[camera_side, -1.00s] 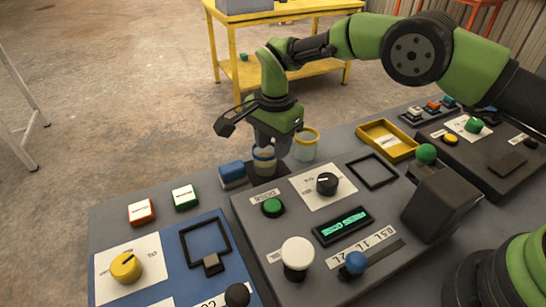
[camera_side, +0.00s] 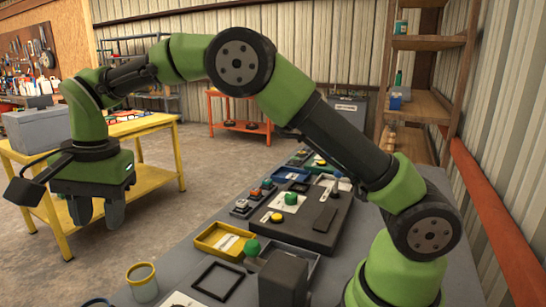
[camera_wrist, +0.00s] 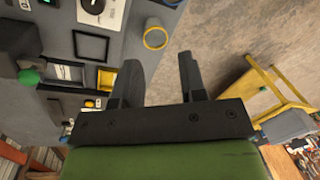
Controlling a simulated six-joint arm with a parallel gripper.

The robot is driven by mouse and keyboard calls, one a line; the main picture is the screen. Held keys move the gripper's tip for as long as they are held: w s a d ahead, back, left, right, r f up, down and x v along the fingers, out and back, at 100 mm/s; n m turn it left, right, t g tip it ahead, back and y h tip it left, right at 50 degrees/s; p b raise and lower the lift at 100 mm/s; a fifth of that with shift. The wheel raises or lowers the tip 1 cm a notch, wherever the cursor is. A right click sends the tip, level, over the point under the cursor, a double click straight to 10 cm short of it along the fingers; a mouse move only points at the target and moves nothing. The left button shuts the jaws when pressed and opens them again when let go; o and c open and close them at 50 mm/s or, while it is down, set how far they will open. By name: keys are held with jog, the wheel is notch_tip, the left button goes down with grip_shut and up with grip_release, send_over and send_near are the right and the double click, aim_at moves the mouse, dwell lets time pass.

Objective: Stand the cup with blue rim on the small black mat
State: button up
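My gripper (camera_side: 95,222) is raised at the left of the side view, fingers pointing down, with nothing between them. In the wrist view its two fingers (camera_wrist: 160,72) are apart and the gap is empty.
A yellow-rimmed cup (camera_side: 142,283) stands on the grey bench, and shows in the wrist view (camera_wrist: 155,38). A yellow tray (camera_side: 222,241), a black square frame (camera_side: 218,282) and button panels lie further right. A yellow table (camera_side: 150,178) stands beyond the bench.

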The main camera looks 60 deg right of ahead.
jog(key=s+d+r+n+t+y, duration=0.1)
jog(key=s+d+r+n+t, duration=0.15)
jog(key=s+d+r, duration=0.5)
jog(key=s+d+r+n+t, duration=0.25)
jog(key=s+r, duration=0.25)
jog(key=s, duration=0.5)
jog(key=s+d+f+n, duration=0.1)
jog(key=s+f+n, duration=0.1)
jog(key=s, duration=0.6)
jog(key=shift+f+n+t, duration=0.3)
jog(key=shift+f+t, duration=0.1)
jog(key=shift+f, duration=0.25)
jog(key=shift+s, duration=0.1)
